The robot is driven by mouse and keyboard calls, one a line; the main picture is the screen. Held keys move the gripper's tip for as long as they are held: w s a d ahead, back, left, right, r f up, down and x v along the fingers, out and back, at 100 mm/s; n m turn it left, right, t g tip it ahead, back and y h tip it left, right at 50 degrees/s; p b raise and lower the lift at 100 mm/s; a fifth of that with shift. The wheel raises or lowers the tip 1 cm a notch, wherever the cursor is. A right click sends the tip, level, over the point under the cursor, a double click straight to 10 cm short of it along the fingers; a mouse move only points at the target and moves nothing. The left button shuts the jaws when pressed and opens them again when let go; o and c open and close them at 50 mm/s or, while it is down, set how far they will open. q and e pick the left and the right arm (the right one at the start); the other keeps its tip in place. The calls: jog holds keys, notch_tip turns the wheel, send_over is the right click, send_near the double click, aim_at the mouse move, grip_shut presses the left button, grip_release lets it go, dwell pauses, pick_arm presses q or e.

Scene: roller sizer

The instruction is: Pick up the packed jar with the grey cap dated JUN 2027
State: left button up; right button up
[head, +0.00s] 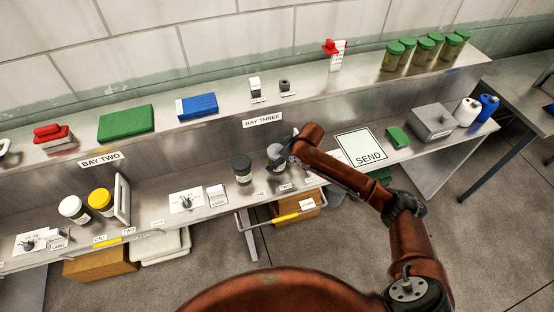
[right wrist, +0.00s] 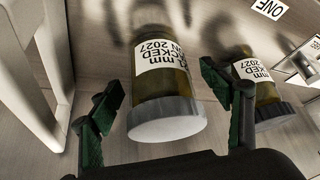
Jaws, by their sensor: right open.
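Two jars stand upright by the ONE and TWO signs under BAY THREE. The jar at TWO (head: 276,157) has a lighter grey cap (right wrist: 167,120); its label, partly cut off in the right wrist view, reads "...CKED ...N 2027". The jar at ONE (head: 242,168) has a darker grey cap (right wrist: 267,115), and its label also ends in 2027, its month hidden by a finger. My right gripper (head: 288,148) is open at the jar at TWO. In the right wrist view its green-padded fingers (right wrist: 162,95) stand on either side of that jar. My left gripper is out of view.
A pale upright frame (right wrist: 45,60) stands close beside the right gripper. A SEND mat (head: 360,147), green block (head: 397,137) and grey box (head: 433,121) lie to the right. Green-capped jars (head: 420,52) stand on the upper shelf. Bay two holds a white-capped (head: 73,209) and a yellow-capped jar (head: 101,201).

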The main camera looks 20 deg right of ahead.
jog(key=shift+x, duration=0.95)
jog(key=shift+d, duration=0.1)
jog(key=c, duration=1.4)
jog(key=shift+c, duration=0.8)
jog(key=shift+r, duration=0.1)
